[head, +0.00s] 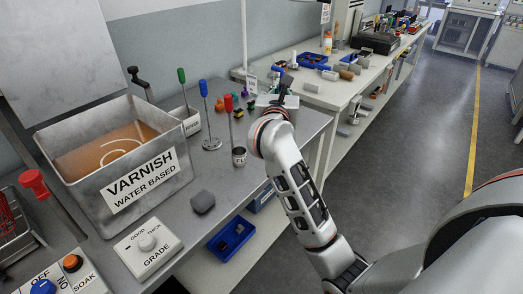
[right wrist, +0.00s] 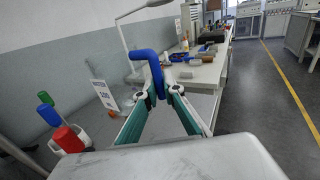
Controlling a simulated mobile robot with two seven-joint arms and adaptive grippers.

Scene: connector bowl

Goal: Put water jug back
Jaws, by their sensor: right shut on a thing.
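My right gripper (head: 283,85) reaches over the far end of the grey bench. In the right wrist view its two teal fingers (right wrist: 160,100) are shut on a blue bent handle (right wrist: 150,64), which stands up between the fingertips. The blue handle also shows small at the gripper in the head view (head: 277,70). I cannot tell whether it belongs to the water jug, as no jug body shows clearly. A pale metal box (head: 264,104) is beside the gripper in the head view, partly behind it. My left gripper is not in view.
The varnish tank (head: 150,180) stands on the grey bench, with red, green and blue-handled tools (head: 207,105) beyond it. A white bench (head: 320,95) with several parts lies beyond. The floor at right is clear.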

